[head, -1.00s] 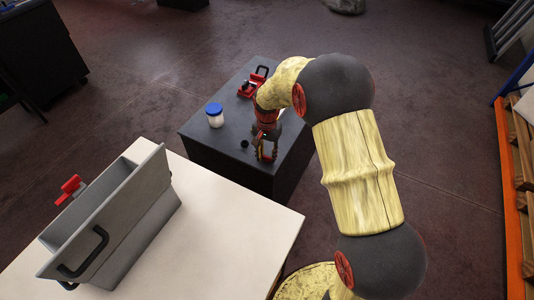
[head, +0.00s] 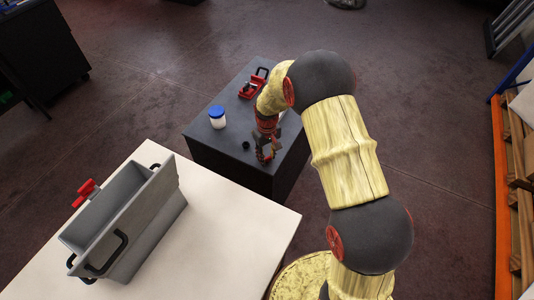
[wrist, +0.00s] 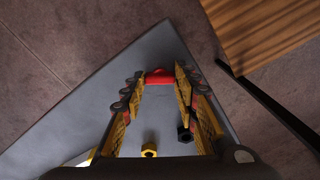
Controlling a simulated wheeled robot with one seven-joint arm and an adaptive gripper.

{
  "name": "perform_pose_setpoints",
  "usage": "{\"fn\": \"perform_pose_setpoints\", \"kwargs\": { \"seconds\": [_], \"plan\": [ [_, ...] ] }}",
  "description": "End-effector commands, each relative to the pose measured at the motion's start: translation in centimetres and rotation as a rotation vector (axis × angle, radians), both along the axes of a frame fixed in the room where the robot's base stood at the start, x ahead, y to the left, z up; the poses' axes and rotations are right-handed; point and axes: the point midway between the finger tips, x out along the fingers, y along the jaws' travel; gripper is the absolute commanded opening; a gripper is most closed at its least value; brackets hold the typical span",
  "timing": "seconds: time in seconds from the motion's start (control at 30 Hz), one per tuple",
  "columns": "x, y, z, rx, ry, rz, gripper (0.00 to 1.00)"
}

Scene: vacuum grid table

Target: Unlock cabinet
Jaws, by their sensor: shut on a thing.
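My gripper (head: 268,149) is over the near right part of a dark grey block-like cabinet (head: 232,164), pointing down. In the wrist view its fingers (wrist: 158,82) are shut on a small red piece (wrist: 158,75). The fingers hide part of this piece, and I cannot tell its full shape or whether it touches the top. No lock or keyhole can be made out on the cabinet.
A blue-lidded white jar (head: 217,118), a red tool with a black handle (head: 253,85) and a small black nut (head: 246,146) are on the dark top. A yellow nut (wrist: 149,150) shows in the wrist view. A grey bin (head: 140,225) stands on the white table (head: 235,235).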

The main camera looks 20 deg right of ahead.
Motion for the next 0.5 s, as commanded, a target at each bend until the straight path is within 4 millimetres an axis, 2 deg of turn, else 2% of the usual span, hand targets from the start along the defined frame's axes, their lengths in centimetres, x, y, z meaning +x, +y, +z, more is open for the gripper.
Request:
{"fn": "perform_pose_setpoints", "kwargs": {
  "seconds": [0.5],
  "plan": [
    [-0.04,0.00,0.04,0.001,0.001,0.425,0.05]
  ]
}}
